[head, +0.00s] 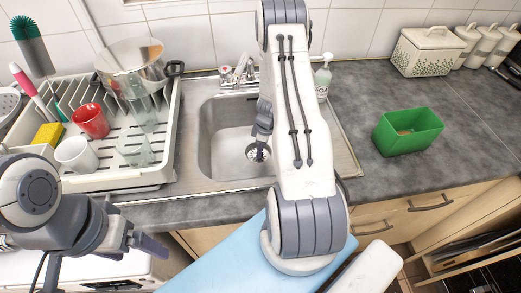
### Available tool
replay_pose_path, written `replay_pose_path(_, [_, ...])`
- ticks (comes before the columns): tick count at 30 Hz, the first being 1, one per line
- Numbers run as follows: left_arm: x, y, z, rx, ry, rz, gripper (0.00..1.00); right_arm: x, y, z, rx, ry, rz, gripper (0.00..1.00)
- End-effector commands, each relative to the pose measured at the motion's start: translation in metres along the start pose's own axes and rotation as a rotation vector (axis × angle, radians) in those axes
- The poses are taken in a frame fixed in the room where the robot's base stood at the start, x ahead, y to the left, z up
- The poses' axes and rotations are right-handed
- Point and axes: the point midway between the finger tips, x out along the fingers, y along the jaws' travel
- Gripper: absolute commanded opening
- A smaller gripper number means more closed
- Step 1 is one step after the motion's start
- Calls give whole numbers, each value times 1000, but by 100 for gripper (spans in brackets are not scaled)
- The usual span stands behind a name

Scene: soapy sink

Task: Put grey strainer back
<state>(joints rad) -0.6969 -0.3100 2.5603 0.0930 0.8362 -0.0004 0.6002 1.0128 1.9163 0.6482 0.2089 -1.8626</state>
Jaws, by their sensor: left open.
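A small round strainer-like piece (257,153), pale with dark marks, shows at the bottom of the steel sink basin (222,150). I cannot tell if it is the grey strainer or the drain itself. My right gripper (261,143) points down into the basin just above this piece, partly hidden by my own arm. Its fingertips are too small to tell whether they hold it. My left gripper (150,244) is open and empty, low at the left in front of the counter edge, far from the sink.
A white dish rack (118,181) left of the sink holds a red cup (91,121), a white cup (76,154), glasses, a yellow sponge (48,134) and a steel pot (131,62). The faucet (240,70) and soap bottle (323,77) stand behind. A green box (408,131) sits right; counter around it is clear.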

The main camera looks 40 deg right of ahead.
Motion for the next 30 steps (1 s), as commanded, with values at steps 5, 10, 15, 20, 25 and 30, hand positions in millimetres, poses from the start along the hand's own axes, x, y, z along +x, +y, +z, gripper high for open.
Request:
replay_pose_path(5, [-1, 0, 0, 0, 0, 0, 89, -1, 0, 0, 0, 0, 0, 48])
replay_pose_path(10, [-1, 0, 0, 0, 0, 0, 89, -1, 0, 0, 0, 0, 0, 48])
replay_pose_path(15, [-6, 0, 0, 0, 1, 0, 89, -11, 1, -1, -1, 1, 3, 48])
replay_pose_path(20, [-5, 0, 0, 0, 0, 0, 89, -42, 2, -1, -2, 2, 6, 48])
replay_pose_path(25, [-2, 0, 0, 0, 0, 0, 89, -80, 1, -1, -1, 1, 5, 48])
replay_pose_path(30, [0, 0, 0, 0, 0, 0, 89, -108, 1, 0, -1, 1, 3, 48])
